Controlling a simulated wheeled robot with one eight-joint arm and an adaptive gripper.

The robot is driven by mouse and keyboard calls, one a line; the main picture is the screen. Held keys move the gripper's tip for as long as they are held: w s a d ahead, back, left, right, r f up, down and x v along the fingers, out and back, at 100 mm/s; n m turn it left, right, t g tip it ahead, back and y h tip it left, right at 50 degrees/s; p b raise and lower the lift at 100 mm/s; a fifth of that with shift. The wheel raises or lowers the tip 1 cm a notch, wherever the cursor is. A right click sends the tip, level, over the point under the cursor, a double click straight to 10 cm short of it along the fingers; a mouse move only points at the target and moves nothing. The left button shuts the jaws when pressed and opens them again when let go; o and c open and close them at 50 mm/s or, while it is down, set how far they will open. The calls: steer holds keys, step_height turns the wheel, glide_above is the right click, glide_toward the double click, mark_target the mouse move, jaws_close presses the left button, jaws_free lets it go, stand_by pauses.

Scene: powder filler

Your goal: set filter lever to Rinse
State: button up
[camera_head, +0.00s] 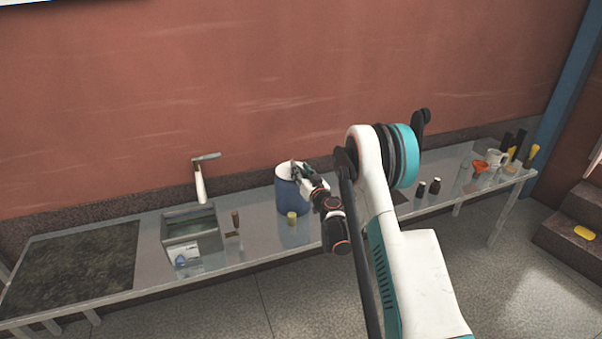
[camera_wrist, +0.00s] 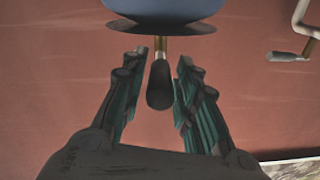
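The filter is a blue cylinder with a white top (camera_head: 288,198) on the glass-like table. Its blue body (camera_wrist: 160,8) also shows at the top edge of the wrist view. A lever with a brass stem and a dark rounded handle (camera_wrist: 159,86) sticks out from it toward my gripper. My gripper (camera_wrist: 160,66) is open, with one finger on each side of the handle and a gap visible on both sides. In the head view my gripper (camera_head: 297,173) is at the filter's upper right and hides part of it. No lever markings are readable.
A metal box (camera_head: 191,234) with a tall spout and handle (camera_head: 200,180) stands to the left. A small yellowish cylinder (camera_head: 292,218) stands before the filter. Small dark bottles (camera_head: 434,187), an orange funnel (camera_head: 480,166) and a white mug (camera_head: 497,158) are to the right.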

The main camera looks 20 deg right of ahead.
steer(key=shift+o, duration=0.6)
steer(key=s, duration=0.7)
steer(key=shift+s+d, duration=0.15)
steer(key=shift+s, duration=0.1)
